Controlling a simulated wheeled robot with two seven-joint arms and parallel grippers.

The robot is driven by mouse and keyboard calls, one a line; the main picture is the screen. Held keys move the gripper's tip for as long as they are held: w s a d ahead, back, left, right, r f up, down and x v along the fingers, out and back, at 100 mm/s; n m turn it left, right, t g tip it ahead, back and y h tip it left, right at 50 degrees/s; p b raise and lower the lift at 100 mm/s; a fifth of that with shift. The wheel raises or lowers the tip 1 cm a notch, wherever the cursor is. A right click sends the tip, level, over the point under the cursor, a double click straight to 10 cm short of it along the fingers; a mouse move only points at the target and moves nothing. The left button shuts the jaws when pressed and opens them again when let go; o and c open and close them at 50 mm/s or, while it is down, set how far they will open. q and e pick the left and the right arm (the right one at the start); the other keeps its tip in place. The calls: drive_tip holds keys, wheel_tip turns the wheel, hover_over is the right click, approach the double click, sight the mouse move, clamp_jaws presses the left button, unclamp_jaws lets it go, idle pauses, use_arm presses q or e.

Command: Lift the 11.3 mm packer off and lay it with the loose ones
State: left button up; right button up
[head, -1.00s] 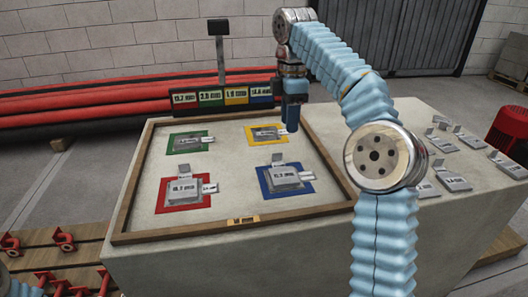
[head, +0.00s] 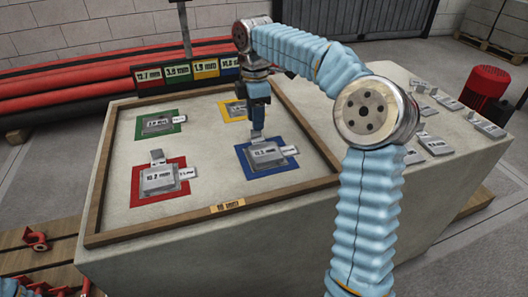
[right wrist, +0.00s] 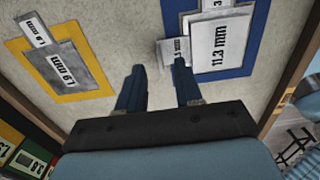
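The 11.3 mm packer (head: 266,156) is a grey plate with an upright tab, lying on the blue square (head: 280,170) in the wood-framed tray. In the right wrist view, the packer (right wrist: 211,50) reads "11.3 mm" and its tab is beside one fingertip; I cannot tell if they touch. A smaller white-labelled piece (head: 290,150) shows at its right edge. My right gripper (head: 257,133) points down over the packer's tab side; in the right wrist view, the gripper (right wrist: 158,68) is open with nothing between its fingers. Loose packers (head: 435,143) lie at the table's right. My left gripper is out of view.
Green (head: 143,133), yellow (head: 232,118) and red (head: 142,196) squares also hold grey packers. The tray's wooden rim (head: 160,228) surrounds all of them. A label board (head: 190,72) stands behind the tray. A red motor (head: 484,87) stands at the right.

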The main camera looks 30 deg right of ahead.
sight(262, 145)
wheel_tip(262, 145, down, 4)
drive_tip(key=shift+r, duration=0.1)
drive_tip(key=shift+c, duration=0.3)
clamp_jaws()
